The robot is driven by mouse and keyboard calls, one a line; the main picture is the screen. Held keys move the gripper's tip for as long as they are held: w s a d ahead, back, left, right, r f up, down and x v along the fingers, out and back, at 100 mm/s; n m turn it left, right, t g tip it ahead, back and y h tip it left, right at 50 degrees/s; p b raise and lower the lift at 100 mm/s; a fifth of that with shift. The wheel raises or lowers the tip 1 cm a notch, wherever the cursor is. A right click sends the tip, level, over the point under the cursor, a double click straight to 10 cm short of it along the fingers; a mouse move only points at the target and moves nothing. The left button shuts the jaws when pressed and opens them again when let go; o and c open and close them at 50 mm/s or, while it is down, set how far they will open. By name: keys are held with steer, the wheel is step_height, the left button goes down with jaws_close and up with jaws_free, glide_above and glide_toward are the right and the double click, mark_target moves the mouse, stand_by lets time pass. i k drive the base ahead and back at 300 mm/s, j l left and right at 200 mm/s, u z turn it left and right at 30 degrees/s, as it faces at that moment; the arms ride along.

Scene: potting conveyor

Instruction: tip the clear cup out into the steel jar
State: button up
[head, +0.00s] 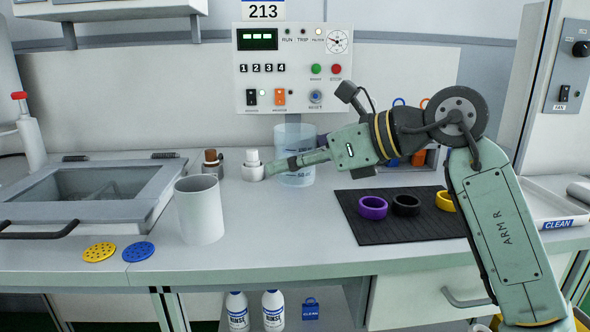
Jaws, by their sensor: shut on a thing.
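The clear cup (294,135) is a see-through, bluish beaker with printed marks on its side, upright near the middle of the bench. My gripper (284,164) reaches in from the right and is shut on the clear cup; its fingers cross the cup's side. I cannot tell whether the cup's base touches the bench, or what is inside it. A pale grey open cylinder, which I take to be the steel jar (200,212), stands upright to the left and nearer the front edge. Its inside bottom is hidden.
A small white-capped container (252,166) stands just left of the cup, by a brown-capped one (212,160). A sink-like basin (95,190) is at left. Yellow (99,252) and blue (138,251) discs lie in front. A black mat (400,228) holds coloured rings at right.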

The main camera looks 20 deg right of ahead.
mark_target(197, 197)
steer(key=k, duration=1)
